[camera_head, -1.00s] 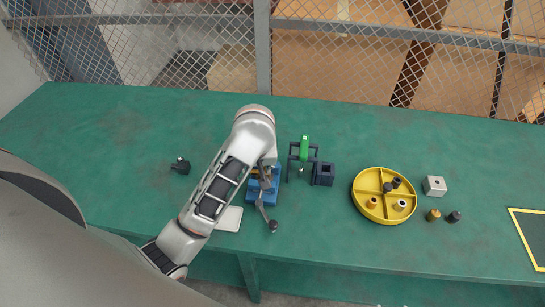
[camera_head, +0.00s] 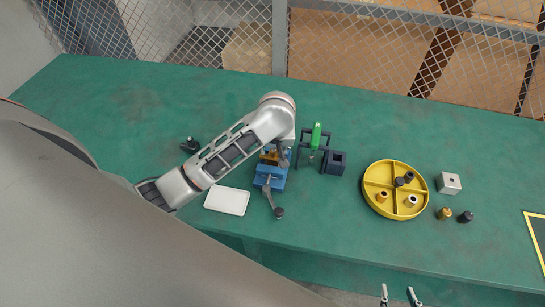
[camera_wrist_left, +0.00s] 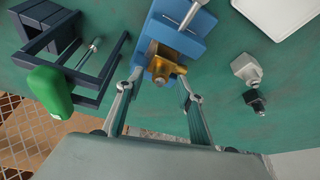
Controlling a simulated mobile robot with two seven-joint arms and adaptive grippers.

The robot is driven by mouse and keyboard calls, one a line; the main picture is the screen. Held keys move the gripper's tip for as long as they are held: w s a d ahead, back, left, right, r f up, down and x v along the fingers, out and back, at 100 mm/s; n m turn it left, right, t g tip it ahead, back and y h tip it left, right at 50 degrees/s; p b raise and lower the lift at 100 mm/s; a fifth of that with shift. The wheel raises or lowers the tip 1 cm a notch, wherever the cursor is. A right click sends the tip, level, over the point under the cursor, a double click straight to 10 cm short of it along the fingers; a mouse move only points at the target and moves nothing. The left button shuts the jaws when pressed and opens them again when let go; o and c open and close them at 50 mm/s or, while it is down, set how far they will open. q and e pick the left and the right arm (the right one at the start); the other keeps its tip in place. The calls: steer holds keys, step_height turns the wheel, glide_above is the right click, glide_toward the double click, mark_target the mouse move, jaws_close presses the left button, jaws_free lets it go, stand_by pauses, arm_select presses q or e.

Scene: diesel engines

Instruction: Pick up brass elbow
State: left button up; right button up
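The brass elbow (camera_wrist_left: 163,63) sits on the blue vise (camera_wrist_left: 183,35) in the left wrist view. In the head view the elbow (camera_head: 269,157) is partly hidden under my left arm, on the vise (camera_head: 271,178). My left gripper (camera_wrist_left: 158,82) is open, with one finger on each side of the elbow. The fingers look apart from it, and nothing is held. In the head view the left fingers (camera_head: 282,152) are small and partly covered by the wrist. My right gripper (camera_head: 400,296) shows only its fingertips at the bottom edge, spread apart and empty, in front of the table.
A green-topped tool in a dark frame (camera_head: 315,140) and a dark square block (camera_head: 335,163) stand close right of the vise. A white tray (camera_head: 227,201) lies left. A yellow divided tray (camera_head: 366,190) with small parts and a metal block (camera_head: 449,183) are farther right.

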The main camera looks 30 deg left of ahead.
arm_select(q)
steer(key=shift+w+f, duration=0.2)
steer(key=shift+f, duration=0.25)
jaws_close()
steer(key=shift+a+r, duration=0.15)
steer(key=shift+r, duration=0.05)
